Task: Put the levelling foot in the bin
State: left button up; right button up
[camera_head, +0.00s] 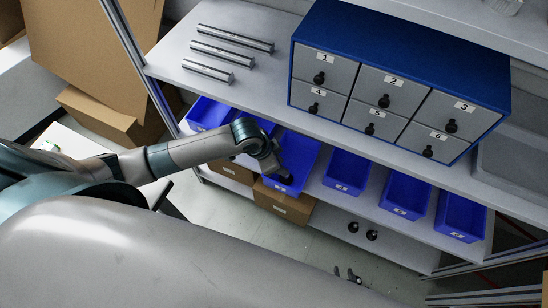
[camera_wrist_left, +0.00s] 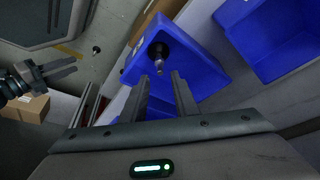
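The levelling foot (camera_wrist_left: 158,56), a dark round base with a short silver stem, shows in the left wrist view against the inside of a blue bin (camera_wrist_left: 200,68). I cannot tell whether it rests in the bin or is above it. My left gripper (camera_wrist_left: 162,86) is open, its two fingers apart, with the foot just beyond the fingertips and clear of them.
Several other blue bins (camera_head: 347,169) stand in the row. A blue cabinet (camera_head: 400,55) with numbered grey drawers and metal rods (camera_head: 220,54) sit on the shelf above. Dark knob-like parts (camera_head: 353,227) lie lower down. Cardboard boxes (camera_head: 284,203) stand below the bins.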

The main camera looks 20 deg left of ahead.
pick_arm(q)
jog(key=v, duration=0.5)
jog(key=shift+a+r, duration=0.1)
jog(key=shift+r, duration=0.2)
dwell(0.5)
jog(key=shift+f, duration=0.1)
